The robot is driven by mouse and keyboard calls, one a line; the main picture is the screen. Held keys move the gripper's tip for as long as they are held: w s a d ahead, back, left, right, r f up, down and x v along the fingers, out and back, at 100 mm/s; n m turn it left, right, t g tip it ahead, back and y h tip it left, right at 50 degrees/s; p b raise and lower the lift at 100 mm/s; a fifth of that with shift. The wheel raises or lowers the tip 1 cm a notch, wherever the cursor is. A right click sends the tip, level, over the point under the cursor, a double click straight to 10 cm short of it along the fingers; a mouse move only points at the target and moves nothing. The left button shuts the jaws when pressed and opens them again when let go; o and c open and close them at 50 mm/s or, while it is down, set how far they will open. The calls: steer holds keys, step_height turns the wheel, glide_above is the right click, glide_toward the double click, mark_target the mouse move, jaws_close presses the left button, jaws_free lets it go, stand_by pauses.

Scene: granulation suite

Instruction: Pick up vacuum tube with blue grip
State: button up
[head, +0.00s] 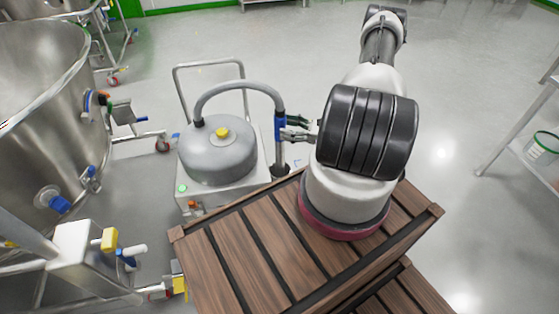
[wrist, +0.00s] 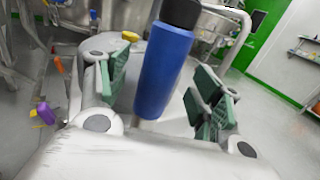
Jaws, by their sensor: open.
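The vacuum tube (head: 240,88) is a grey hose that arches from the domed grey vacuum unit (head: 217,155) to an upright wand with a blue grip (head: 280,127). The wand's lower end goes down into a dark holder beside the unit. My gripper (head: 296,128) is open at the height of the blue grip, to its right in the head view. In the wrist view the blue grip (wrist: 164,70) stands between the green pads of my open gripper (wrist: 160,98), with gaps visible on both sides. I cannot tell whether it lies fully within the fingers' depth.
A large steel vessel (head: 50,90) with valves stands at the left. A push handle (head: 176,90) rises behind the vacuum unit. A steel rack (head: 515,125) is at the far right. Grey floor (head: 470,60) is open at the back and right.

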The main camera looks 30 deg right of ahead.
mark_target(280, 125)
steer(key=x, duration=0.3)
steer(key=shift+w+a, duration=0.1)
steer(key=shift+w, duration=0.1)
steer(key=c, duration=1.1)
steer(key=shift+c, duration=0.2)
steer(key=shift+r, duration=0.15)
step_height(280, 125, up, 21)
steer(key=shift+f, duration=0.25)
